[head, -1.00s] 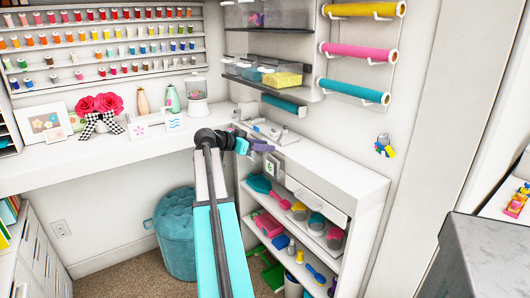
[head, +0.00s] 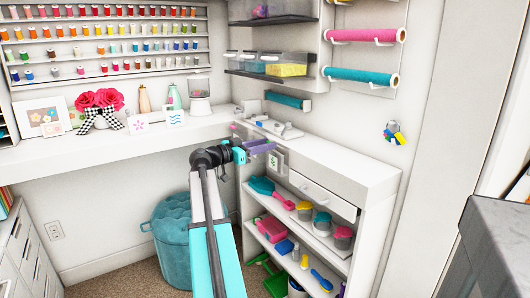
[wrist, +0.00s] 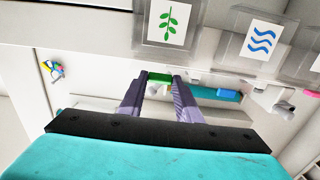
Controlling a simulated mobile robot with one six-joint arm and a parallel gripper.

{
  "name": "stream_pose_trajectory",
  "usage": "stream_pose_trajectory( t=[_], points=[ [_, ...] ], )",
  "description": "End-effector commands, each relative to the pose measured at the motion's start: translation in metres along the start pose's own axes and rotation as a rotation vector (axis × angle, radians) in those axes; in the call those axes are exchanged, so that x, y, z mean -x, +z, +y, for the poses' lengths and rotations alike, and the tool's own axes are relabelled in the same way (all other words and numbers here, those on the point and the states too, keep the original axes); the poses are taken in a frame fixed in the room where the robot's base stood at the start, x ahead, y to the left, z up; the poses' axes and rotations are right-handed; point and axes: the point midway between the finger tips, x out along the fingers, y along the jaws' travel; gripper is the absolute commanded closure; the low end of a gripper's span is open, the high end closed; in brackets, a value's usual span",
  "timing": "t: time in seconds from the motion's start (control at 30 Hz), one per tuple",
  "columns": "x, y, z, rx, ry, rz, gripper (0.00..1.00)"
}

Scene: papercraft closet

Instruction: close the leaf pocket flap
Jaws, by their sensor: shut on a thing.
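The leaf pocket (wrist: 167,22) is a clear holder with a white card bearing a green leaf, at the top of the wrist view. In the head view the leaf card (head: 276,161) shows small, just right of my gripper. My gripper (wrist: 158,80) has purple fingers, shut on a small green piece (wrist: 160,77) between the fingertips, below the leaf card in the wrist view. I cannot tell whether this piece is the flap's edge. In the head view my gripper (head: 261,147) is beside the white shelf unit, and the green piece is not clear.
A clear pocket with a blue wave card (wrist: 260,40) hangs right of the leaf pocket. The white shelf unit (head: 345,165) holds several cups and tools. A teal stool (head: 172,245) stands below the desk, left of my arm. A keychain (head: 395,133) hangs on the wall.

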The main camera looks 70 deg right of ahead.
Motion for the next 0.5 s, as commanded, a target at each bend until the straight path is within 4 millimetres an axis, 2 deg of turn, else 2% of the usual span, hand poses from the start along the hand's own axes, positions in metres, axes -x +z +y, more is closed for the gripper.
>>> stream_pose_trajectory(
  t=[0.03, 0.5],
  points=[
    [-0.0001, 0.0078, 0.0013, 0.000, 0.003, 0.014, 0.92],
    [0.0010, 0.0095, 0.0013, -0.001, 0.003, 0.098, 0.92]
  ],
)
